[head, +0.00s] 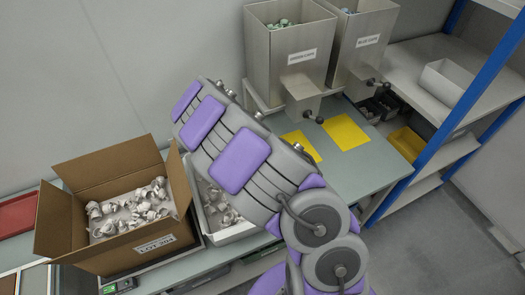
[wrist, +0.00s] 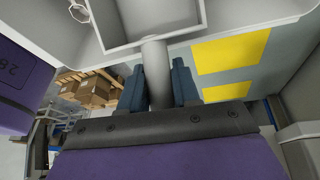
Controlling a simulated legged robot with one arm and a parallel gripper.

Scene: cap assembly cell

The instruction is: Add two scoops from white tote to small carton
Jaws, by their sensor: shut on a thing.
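The small carton (head: 148,248) stands open at the left of the bench in the head view, with several white caps (head: 130,215) in it. The white tote (head: 228,236) stands just right of it, partly hidden by my arm, with white caps (head: 222,208) inside. My gripper (wrist: 158,88) is hidden in the head view. In the wrist view its dark jaws are shut on the light grey handle of a scoop (wrist: 157,75). The scoop's square pan lies beyond the jaws at the top, cut by the frame; the part in view looks empty.
Two metal hoppers (head: 290,60) (head: 360,45) with caps stand at the back, above yellow mats (head: 346,132) on the bench. A blue-framed shelf (head: 455,85) is at the right. A red tray (head: 18,215) lies at the far left. Cardboard boxes (wrist: 92,88) show in the wrist view.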

